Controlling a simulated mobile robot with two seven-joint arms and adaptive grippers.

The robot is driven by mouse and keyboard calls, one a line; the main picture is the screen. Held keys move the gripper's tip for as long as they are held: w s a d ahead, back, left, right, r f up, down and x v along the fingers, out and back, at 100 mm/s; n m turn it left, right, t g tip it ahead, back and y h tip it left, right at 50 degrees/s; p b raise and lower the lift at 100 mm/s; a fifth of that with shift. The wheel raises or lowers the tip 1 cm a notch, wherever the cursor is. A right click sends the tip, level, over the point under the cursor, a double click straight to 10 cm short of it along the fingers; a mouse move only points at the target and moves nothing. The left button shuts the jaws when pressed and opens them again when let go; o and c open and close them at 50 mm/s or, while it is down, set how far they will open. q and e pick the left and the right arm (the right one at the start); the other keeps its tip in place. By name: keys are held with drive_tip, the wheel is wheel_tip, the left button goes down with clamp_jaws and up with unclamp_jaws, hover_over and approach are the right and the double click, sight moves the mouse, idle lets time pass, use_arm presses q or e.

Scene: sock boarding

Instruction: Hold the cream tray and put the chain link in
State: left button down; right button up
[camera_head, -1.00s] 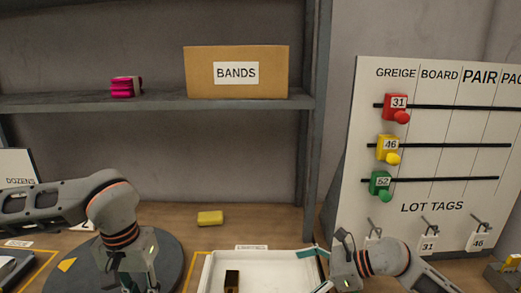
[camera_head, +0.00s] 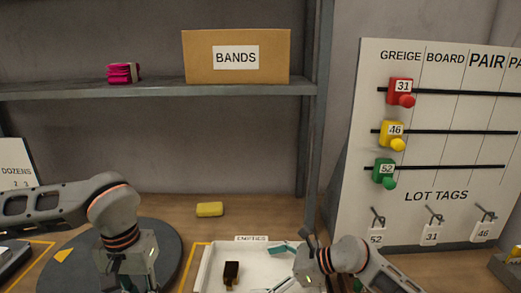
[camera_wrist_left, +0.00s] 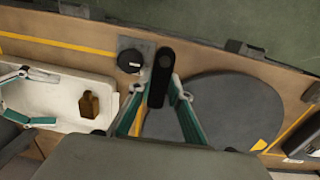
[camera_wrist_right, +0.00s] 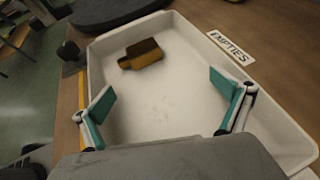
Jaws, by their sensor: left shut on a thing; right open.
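The cream tray (camera_head: 207,270), labelled EMPTIES, stands at the front middle of the bench; it also shows in the left wrist view (camera_wrist_left: 50,110) and right wrist view (camera_wrist_right: 110,50). A brown, bottle-like piece (camera_wrist_right: 141,54) lies inside it. My left gripper (camera_wrist_left: 160,98) is shut on a dark, elongated piece with a rounded end, apparently the chain link (camera_wrist_left: 163,70), above the bench between tray and round grey disc. In the head view that piece is hidden below the frame. My right gripper (camera_wrist_right: 162,88) is open and empty over the tray, fingers spread, its teal tips not gripping a wall.
The grey round disc (camera_head: 60,250) is beside the tray under my left arm. A yellow block (camera_head: 209,209) lies behind the tray. A lot-tag board (camera_head: 440,150) stands at the right. A shelf holds the BANDS box (camera_head: 195,60) and pink bands (camera_head: 122,73).

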clamp_jaws()
drive_tip(key=c, duration=1.3)
unclamp_jaws()
